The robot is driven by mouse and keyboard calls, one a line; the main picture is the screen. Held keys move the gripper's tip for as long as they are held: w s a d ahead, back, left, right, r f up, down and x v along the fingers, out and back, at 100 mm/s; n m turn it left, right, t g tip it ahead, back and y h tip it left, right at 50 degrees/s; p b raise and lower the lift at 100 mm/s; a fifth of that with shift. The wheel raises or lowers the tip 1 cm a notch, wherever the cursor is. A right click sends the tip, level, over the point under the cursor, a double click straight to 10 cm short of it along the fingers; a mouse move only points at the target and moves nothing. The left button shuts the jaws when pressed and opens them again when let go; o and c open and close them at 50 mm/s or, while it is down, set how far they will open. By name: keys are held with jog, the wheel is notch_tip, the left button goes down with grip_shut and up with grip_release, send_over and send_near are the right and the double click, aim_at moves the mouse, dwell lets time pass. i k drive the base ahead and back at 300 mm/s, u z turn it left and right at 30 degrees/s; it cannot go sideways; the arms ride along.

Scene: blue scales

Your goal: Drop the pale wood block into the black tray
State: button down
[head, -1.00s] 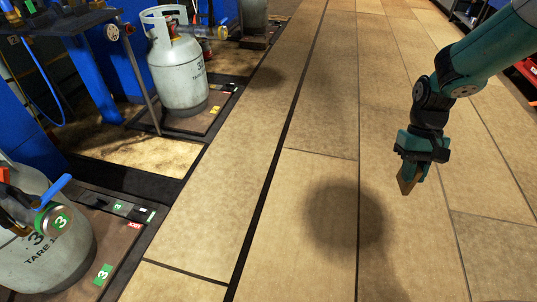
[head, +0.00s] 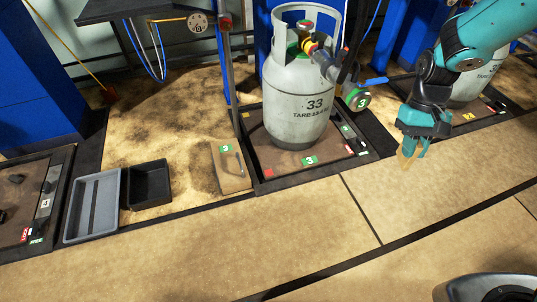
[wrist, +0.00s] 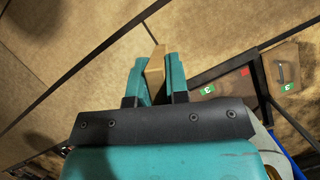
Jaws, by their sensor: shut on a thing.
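My gripper (head: 412,146) is at the right in the head view, raised above the floor in front of the scales. It is shut on the pale wood block (head: 404,161), which sticks out below the fingertips. In the wrist view the block (wrist: 155,64) stands between the two teal fingers (wrist: 155,75). The black tray (head: 149,185) lies on the floor at the left in the head view, well to the left of my gripper. Its visible inside looks empty.
A grey tray (head: 94,206) lies directly left of the black tray. A grey gas cylinder (head: 299,105) stands on a scale platform (head: 262,176) between my gripper and the trays. A flat brown box with a handle (head: 230,166) lies beside the platform. The tiled floor in front is clear.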

aim_at(153, 190)
jog(key=u, duration=1.5)
jog(key=i, duration=1.5)
